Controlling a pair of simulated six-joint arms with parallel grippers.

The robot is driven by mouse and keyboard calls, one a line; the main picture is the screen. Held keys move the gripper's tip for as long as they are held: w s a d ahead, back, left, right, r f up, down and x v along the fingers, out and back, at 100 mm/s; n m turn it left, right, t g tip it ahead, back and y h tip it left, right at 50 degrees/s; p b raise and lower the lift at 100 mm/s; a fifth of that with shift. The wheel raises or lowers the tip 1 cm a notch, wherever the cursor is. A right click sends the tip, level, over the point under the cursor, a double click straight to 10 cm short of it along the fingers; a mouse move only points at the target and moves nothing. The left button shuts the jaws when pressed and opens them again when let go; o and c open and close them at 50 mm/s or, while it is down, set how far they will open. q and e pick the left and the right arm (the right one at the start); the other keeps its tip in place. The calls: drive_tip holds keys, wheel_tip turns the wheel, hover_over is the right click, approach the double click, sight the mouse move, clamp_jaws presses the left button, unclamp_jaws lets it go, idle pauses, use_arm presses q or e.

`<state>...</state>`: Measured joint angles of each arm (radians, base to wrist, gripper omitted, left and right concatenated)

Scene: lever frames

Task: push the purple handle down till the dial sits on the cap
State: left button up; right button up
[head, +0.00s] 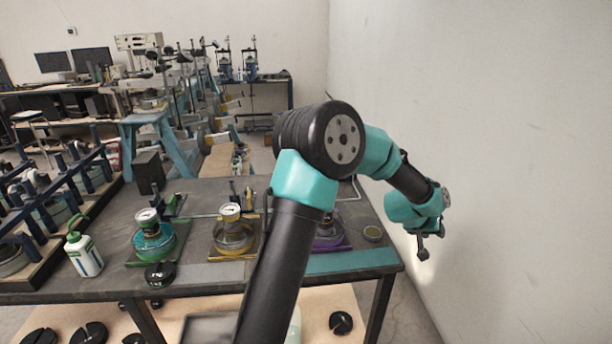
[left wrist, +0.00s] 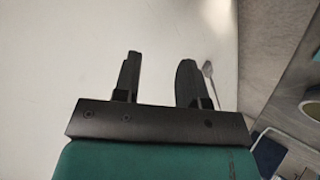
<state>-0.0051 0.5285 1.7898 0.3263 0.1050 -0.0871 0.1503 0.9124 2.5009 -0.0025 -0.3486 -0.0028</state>
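A purple-based apparatus (head: 330,242) stands on the bench behind my left arm. The arm covers most of it, so its purple handle, dial and cap cannot be made out. My left gripper (head: 423,252) hangs past the right end of the bench, near the wall, to the right of the purple apparatus and apart from it. In the left wrist view its two black fingers (left wrist: 158,78) stand apart with nothing between them. My right gripper is not in view.
A green apparatus (head: 152,242) and a yellow one (head: 233,238), each with a dial on top, stand left of the arm. A green-and-white bottle (head: 84,254) stands at left.

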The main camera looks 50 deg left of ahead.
use_arm(q)
drive_tip(key=s+a+r+n+g+y, duration=0.1)
drive_tip(key=s+a+r+g, duration=0.1)
drive_tip(key=a+r, duration=0.7)
drive_tip(key=s+a+r+n+g, duration=0.15)
drive_tip(key=a+r, duration=0.35)
drive_tip(key=a, duration=0.7)
drive_tip(key=s+a+r+n+g+y, duration=0.2)
drive_tip(key=s+a+r+n+g, duration=0.2)
drive_tip(key=s+a+r, duration=0.9)
drive_tip(key=a+g, duration=0.1)
drive_tip(key=a, duration=0.1)
drive_tip(key=shift+s+a+n+y, duration=0.3)
drive_tip(key=shift+s+n+y, duration=0.05)
drive_tip(key=shift+y, duration=0.05)
wheel_tip(320, 180, down, 17)
drive_tip(key=shift+f, duration=0.1)
drive_tip(key=shift+c, duration=0.2)
clamp_jaws()
